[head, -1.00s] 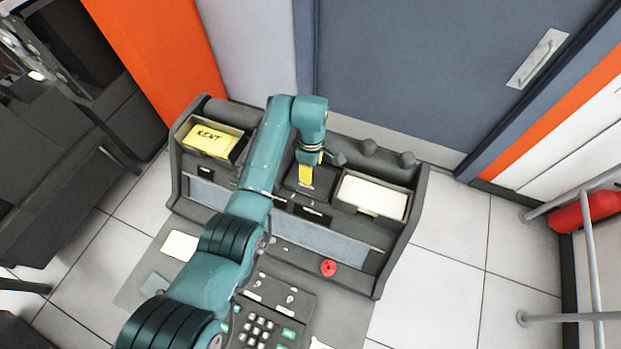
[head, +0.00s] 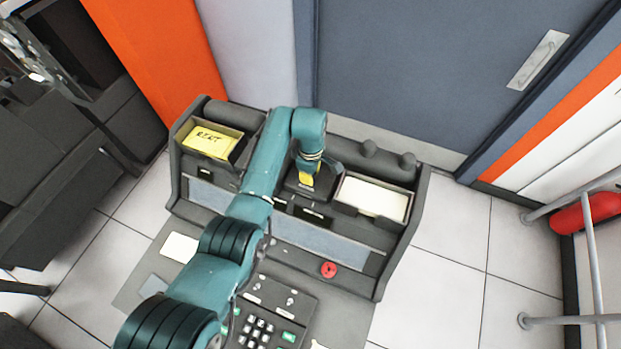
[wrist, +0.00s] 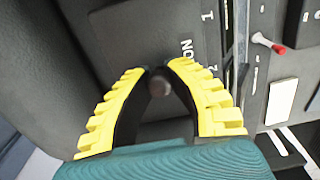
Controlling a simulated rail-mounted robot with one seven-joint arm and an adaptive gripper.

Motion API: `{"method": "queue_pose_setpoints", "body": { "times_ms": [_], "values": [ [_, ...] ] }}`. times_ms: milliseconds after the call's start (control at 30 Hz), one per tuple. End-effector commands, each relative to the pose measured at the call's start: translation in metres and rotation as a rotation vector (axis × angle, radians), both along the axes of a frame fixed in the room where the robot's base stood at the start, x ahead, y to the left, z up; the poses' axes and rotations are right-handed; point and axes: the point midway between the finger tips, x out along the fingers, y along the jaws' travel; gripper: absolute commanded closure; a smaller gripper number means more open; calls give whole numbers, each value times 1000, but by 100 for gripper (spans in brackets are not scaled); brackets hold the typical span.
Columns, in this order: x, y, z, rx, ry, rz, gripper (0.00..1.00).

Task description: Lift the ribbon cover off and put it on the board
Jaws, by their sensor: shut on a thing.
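The ribbon cover (head: 294,188) is a dark block in the middle of the machine's top, between two trays. In the wrist view, the dark cover (wrist: 125,30) bears white lettering ending in "ON" and a small round knob (wrist: 159,86). My gripper (head: 306,182) is over the cover, pointing down. In the wrist view, the yellow-ribbed fingers of my gripper (wrist: 160,72) close around the knob. The cover appears seated in the machine; its underside is hidden. I cannot tell for certain which surface is the board; a flat grey surface (head: 345,318) lies in front of the machine.
A tray with yellow cards (head: 208,142) is on the left, and one with white cards (head: 374,197) on the right. A red knob (head: 328,269) and a keypad (head: 262,328) are nearer. A red-tipped switch (wrist: 268,43) is beside the cover.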

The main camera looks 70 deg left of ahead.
Motion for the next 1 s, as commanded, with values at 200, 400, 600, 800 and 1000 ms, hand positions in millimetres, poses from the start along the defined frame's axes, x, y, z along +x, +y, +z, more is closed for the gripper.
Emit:
{"method": "queue_pose_setpoints", "body": {
  "times_ms": [200,400,600,800,1000],
  "values": [
    [1,1,9,3,-3,0,100],
    [1,1,41,4,-3,0,100],
    [1,1,93,5,-3,0,100],
    [1,1,143,4,-3,0,100],
    [0,0,177,-1,1,0,100]
  ]
}}
